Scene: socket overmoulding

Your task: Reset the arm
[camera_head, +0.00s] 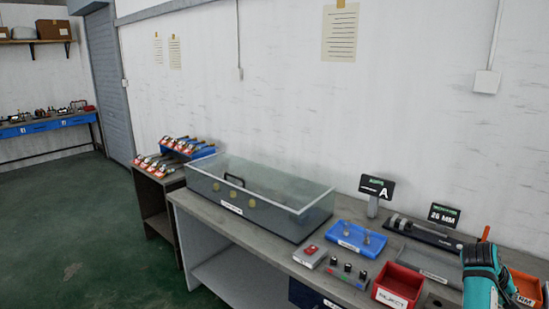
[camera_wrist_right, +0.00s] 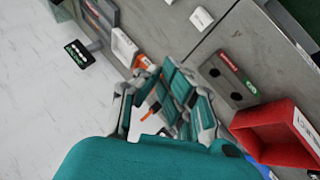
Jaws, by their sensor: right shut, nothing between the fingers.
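My right arm shows at the right edge of the head view as a teal and grey part (camera_head: 482,272) above the bench; its fingertips are hard to make out there. In the right wrist view my right gripper (camera_wrist_right: 165,92) is shut with nothing seen between its fingers, over the bench top. My left gripper is not in view.
The floor at left is clear.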

